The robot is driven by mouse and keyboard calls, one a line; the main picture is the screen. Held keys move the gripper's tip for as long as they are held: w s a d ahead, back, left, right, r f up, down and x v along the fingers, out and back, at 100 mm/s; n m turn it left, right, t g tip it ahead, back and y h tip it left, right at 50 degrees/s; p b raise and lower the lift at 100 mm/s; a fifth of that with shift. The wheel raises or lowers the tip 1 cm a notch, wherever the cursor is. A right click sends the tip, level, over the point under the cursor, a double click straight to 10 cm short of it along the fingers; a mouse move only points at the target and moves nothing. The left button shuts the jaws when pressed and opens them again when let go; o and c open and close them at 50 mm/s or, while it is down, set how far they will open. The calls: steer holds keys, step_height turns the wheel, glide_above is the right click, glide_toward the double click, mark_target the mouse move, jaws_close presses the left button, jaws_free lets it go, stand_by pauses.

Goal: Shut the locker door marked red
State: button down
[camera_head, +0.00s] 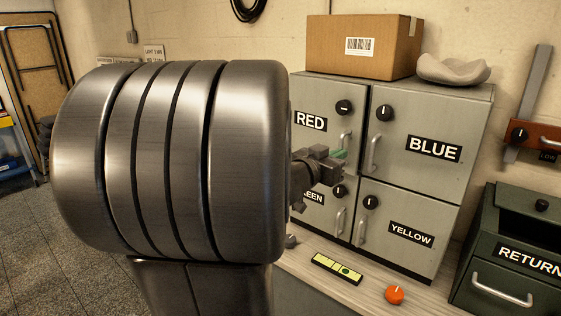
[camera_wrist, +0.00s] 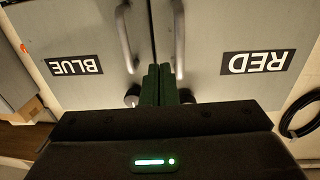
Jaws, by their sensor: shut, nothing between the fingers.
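The grey locker door marked RED (camera_head: 325,95) is the upper left door of a locker block. It looks about flush with the blue door beside it; I cannot tell whether it is fully shut. Its handle (camera_head: 345,141) and black knob (camera_head: 343,107) are near its right edge. In the wrist view, which is upside down, the red door (camera_wrist: 225,85) is on the right. My gripper (camera_head: 341,154) is shut and empty, in front of the red door's lower right. Its green fingers (camera_wrist: 158,84) appear near the seam between the doors; contact is unclear.
The BLUE door (camera_head: 425,125) is to the right, the partly hidden GREEN door (camera_head: 322,212) below and the YELLOW door (camera_head: 400,225) below right. A cardboard box (camera_head: 385,45) sits on top. A green RETURN box (camera_head: 510,270) and orange knob (camera_head: 395,295) are at the right.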

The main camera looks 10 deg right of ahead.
mark_target(357, 145)
steer(key=x, duration=0.5)
steer(key=shift+w+d, duration=0.2)
steer(key=shift+d, duration=0.15)
steer(key=w+d+n+t+y+b, duration=0.1)
steer(key=d+t+b, duration=0.1)
steer(key=b, duration=0.1)
steer(key=shift+w+n+y, duration=0.1)
steer(key=shift+n+y, duration=0.3)
steer(key=shift+w+d+t+y+b, duration=0.1)
steer(key=shift+t+y+b, duration=0.2)
steer(key=shift+t, duration=0.2)
steer(key=shift+n+y, duration=0.3)
steer(key=shift+n, duration=0.2)
steer(key=shift+r, duration=0.15)
